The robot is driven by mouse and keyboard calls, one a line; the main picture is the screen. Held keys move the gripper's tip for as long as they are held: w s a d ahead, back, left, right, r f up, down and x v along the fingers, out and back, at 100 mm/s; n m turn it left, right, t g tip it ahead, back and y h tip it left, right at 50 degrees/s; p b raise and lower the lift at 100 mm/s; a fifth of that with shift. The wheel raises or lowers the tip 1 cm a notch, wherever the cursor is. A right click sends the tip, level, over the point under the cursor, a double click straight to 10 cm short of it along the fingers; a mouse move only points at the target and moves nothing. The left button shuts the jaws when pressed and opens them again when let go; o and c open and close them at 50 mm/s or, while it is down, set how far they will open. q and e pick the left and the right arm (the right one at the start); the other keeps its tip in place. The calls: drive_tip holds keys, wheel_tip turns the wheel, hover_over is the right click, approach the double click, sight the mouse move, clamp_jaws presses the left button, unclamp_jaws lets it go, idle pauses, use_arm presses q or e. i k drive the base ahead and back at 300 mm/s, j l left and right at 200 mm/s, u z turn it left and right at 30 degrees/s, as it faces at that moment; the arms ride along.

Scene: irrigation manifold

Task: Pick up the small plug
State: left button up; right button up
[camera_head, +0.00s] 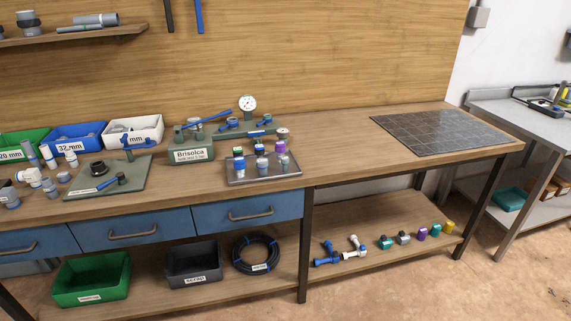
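No part that I can single out as the small plug is clear at this size. Several small fittings with green, blue, white and purple parts stand on a grey metal tray (264,181) on the wooden bench. A purple-topped fitting (280,147) is at the tray's right side, and a green-topped fitting (238,152) is at its left. More small fittings stand on the lower shelf, among them a purple one (422,233) and a yellow one (449,227). Neither of my grippers is in view.
Behind the tray stands a green test rig (191,155) with a gauge (247,103). A green mat (110,177) with tools and white-blue fittings lies left. Bins line the back left. A dark tiled mat (440,135) lies bare at right; the bench between is clear.

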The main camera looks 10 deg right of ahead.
sight(284, 162)
drive_tip(key=u, duration=0.65)
drive_tip(key=l+u, duration=0.9)
drive_tip(key=l, duration=0.15)
drive_tip(key=k+l+u, duration=0.1)
drive_tip(key=l+u, duration=0.4)
drive_tip(key=k+l+u, duration=0.15)
drive_tip(key=l+u, duration=0.3)
